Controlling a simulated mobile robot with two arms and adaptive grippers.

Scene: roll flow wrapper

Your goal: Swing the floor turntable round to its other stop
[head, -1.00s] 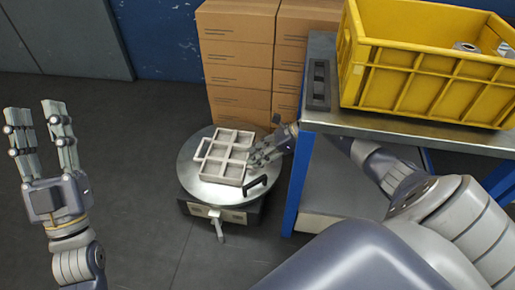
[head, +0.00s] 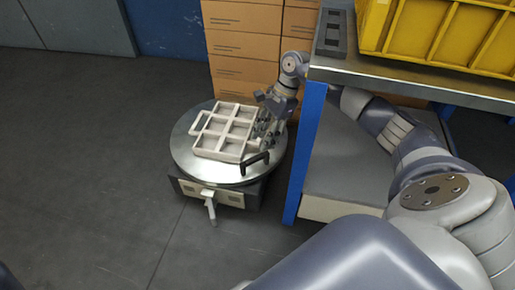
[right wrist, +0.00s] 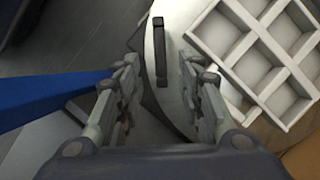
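The floor turntable is a round metal disc (head: 184,150) on a dark low base (head: 236,196) with a pale lever (head: 210,206) at its front. A black handle (head: 255,162) stands at the disc's near right edge. A pale compartment tray (head: 223,131) lies on the disc. My right gripper (head: 264,136) points down by the tray's right side, just behind the handle. In the right wrist view its fingers (right wrist: 160,68) are spread apart, with the handle (right wrist: 161,50) showing in line with the gap and no grip on it. My left gripper is out of view.
A steel-topped bench with a blue leg (head: 305,150) stands close right of the turntable. It bears a yellow crate (head: 440,35) and a dark slotted block (head: 331,32). Stacked cartons (head: 243,50) stand behind. The floor at left is clear.

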